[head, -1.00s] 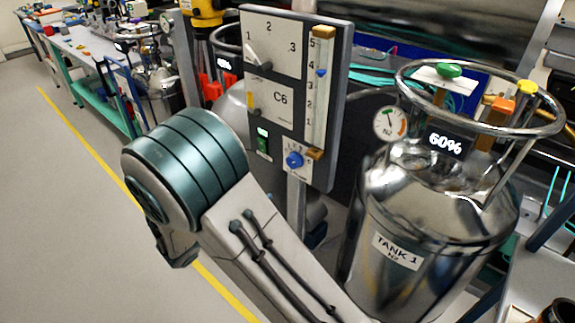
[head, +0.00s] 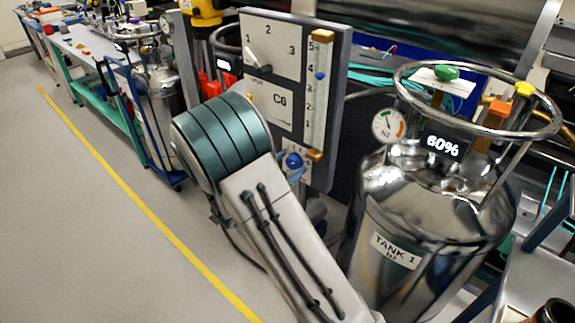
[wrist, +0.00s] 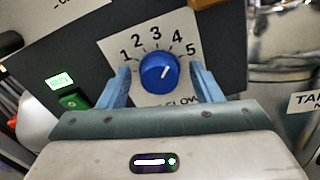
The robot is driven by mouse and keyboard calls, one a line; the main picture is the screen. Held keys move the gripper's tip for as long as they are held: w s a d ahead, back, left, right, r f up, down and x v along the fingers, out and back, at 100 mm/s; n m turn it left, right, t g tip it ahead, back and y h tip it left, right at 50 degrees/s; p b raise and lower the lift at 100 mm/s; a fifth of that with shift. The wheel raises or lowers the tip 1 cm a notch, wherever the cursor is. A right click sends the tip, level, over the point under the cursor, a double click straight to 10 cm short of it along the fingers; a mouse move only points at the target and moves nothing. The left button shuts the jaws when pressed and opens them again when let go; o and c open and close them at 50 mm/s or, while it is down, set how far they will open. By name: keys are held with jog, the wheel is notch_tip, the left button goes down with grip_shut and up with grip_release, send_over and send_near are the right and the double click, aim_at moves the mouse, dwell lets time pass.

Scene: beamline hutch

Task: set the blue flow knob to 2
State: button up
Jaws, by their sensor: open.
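The blue flow knob (wrist: 159,72) is in the middle of the wrist view, on a white dial plate marked 1 to 5. Its white mark points up and right, seemingly between 4 and 5. My gripper (wrist: 161,68) is open, with one blue finger on each side of the knob. I cannot tell whether either finger touches it. In the head view the knob (head: 293,160) shows low on the grey panel (head: 335,120), just right of my arm. My arm hides most of the gripper there.
A green switch (wrist: 73,100) with a lit display sits left of the dial. A shiny tank labelled TANK 1 (head: 430,225) with a ring rail stands close right of the panel. The panel's upper part carries another 1–3 dial and a sliding scale. Floor at left is clear.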

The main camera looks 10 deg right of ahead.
jog(key=c, duration=1)
jog(key=shift+r+n+p, duration=0.2)
jog(key=shift+n+p, duration=0.8)
jog(key=shift+p, duration=0.15)
jog(key=n+p, duration=0.3)
jog(key=shift+w+a+n, duration=0.1)
jog(key=shift+n, duration=0.2)
jog(key=n+p, duration=0.4)
jog(key=shift+f, duration=0.1)
jog(key=shift+f+n+p, duration=0.15)
jog(key=shift+n+p, duration=0.55)
jog(key=shift+n, duration=0.4)
jog(key=shift+f, duration=0.1)
